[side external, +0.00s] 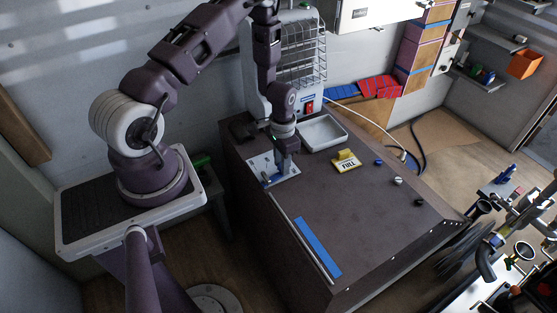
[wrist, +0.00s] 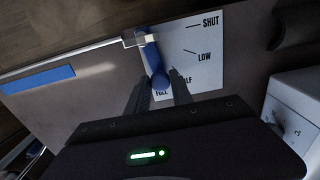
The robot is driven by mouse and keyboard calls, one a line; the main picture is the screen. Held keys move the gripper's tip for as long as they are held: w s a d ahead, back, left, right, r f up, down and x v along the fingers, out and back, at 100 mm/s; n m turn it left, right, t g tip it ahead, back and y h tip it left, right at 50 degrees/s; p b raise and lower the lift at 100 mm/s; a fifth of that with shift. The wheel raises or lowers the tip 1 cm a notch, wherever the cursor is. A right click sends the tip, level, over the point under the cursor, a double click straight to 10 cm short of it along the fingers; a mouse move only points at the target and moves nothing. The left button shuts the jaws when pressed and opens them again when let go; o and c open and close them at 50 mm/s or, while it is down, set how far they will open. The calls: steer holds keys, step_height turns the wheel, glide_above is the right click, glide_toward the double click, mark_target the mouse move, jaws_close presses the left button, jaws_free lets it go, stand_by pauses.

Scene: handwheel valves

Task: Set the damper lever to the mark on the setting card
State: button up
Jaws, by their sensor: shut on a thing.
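The damper lever (wrist: 153,62) is a blue bar over a white dial plate (wrist: 205,60). The plate is marked SHUT, LOW, HALF and FULL; HALF is partly hidden by a finger. The lever's free end points toward the FULL label, near it. My gripper (wrist: 160,78) is shut on the lever's free end, one finger on each side. In the side view my gripper (side external: 282,170) reaches down over the dial plate (side external: 260,168), and part of the blue lever (side external: 267,181) shows. The yellow setting card (side external: 346,163) reads FULL and lies on the bench top.
A white tray (side external: 322,133) lies behind the card, near a caged heater-like unit (side external: 300,60). Small blue, white and dark knobs (side external: 398,181) stand at the right. A blue strip (side external: 318,246) runs along the front edge. The middle of the bench is clear.

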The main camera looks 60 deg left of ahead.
steer(key=shift+d, duration=0.35)
steer(key=o, duration=1)
steer(key=shift+w+r, duration=0.1)
steer(key=shift+r, duration=3.4)
